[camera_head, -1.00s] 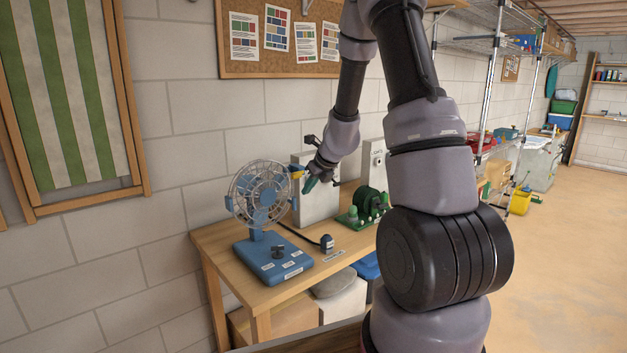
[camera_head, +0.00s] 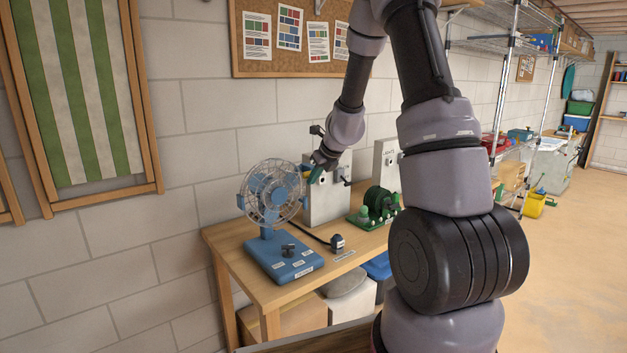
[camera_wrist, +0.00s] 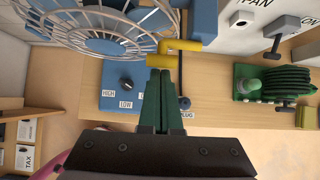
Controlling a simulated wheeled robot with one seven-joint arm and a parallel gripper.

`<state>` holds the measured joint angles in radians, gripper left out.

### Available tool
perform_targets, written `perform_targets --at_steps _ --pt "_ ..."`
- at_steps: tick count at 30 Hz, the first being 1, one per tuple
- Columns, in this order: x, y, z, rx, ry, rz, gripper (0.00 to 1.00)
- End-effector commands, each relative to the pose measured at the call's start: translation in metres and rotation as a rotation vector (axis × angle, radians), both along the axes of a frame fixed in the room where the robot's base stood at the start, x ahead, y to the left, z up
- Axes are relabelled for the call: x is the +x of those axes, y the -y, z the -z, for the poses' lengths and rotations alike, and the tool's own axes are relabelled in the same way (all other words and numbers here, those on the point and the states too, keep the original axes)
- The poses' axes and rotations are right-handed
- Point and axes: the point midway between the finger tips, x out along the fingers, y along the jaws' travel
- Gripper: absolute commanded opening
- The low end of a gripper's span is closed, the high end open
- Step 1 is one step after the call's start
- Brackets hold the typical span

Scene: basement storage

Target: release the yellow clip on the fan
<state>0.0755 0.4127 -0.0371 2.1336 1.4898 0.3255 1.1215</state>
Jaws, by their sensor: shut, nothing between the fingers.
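The blue fan (camera_head: 272,194) with a wire cage stands on a wooden table. It also shows in the wrist view (camera_wrist: 108,24), upper left, with its base marked HIGH and LOW below. The yellow clip (camera_wrist: 180,45) is at the right side of the fan's cage in the wrist view; it is hard to make out in the head view. My gripper (camera_wrist: 162,62) has its green fingers together, empty, with the tips right at the yellow clip. Whether they touch it I cannot tell. In the head view my gripper (camera_head: 314,176) is beside the fan's right edge.
A grey panel box (camera_head: 326,198) stands behind the gripper. A green coiled reel (camera_head: 378,203) and a dark plug (camera_head: 337,243) with a cable lie on the table (camera_head: 228,247). Bare tabletop shows right of the fan in the wrist view.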

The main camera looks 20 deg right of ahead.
Motion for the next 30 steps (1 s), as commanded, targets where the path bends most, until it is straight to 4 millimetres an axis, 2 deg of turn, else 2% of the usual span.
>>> perform_targets --at_steps 30 --pt "0.0003 0.0015 -0.0073 0.155 -0.056 0.002 0.0"
